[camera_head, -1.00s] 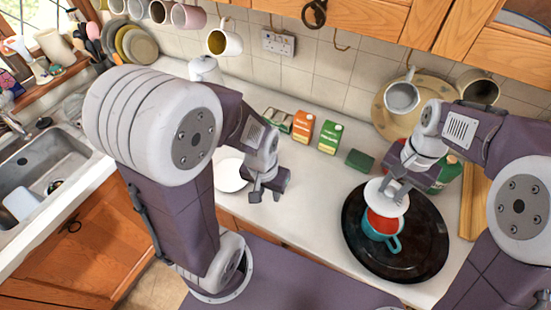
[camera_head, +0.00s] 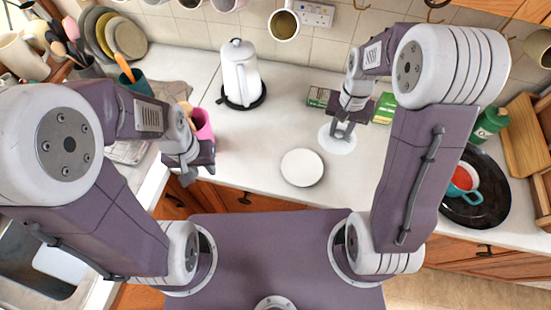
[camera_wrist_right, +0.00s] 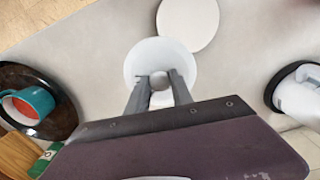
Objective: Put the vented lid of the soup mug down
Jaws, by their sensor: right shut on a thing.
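My right gripper (camera_head: 341,130) is shut on the knob of a round white lid (camera_head: 337,141), which is level over the counter behind and right of a white plate (camera_head: 302,168). I cannot tell whether the lid touches the counter. In the right wrist view the gripper (camera_wrist_right: 160,80) grips the lid (camera_wrist_right: 143,62), whose edge meets the outline of the white plate (camera_wrist_right: 188,22). Vents are not discernible. The teal soup mug (camera_head: 461,186), with red soup, stands uncovered on a black tray (camera_head: 480,208). My left gripper (camera_head: 187,176) is at the left; its finger gap is unclear.
A white kettle (camera_head: 240,75) stands at the back. A pink cup (camera_head: 203,125) is close to my left gripper. Green boxes (camera_head: 384,107) stand just behind my right gripper. Clear counter lies between the kettle and the plate.

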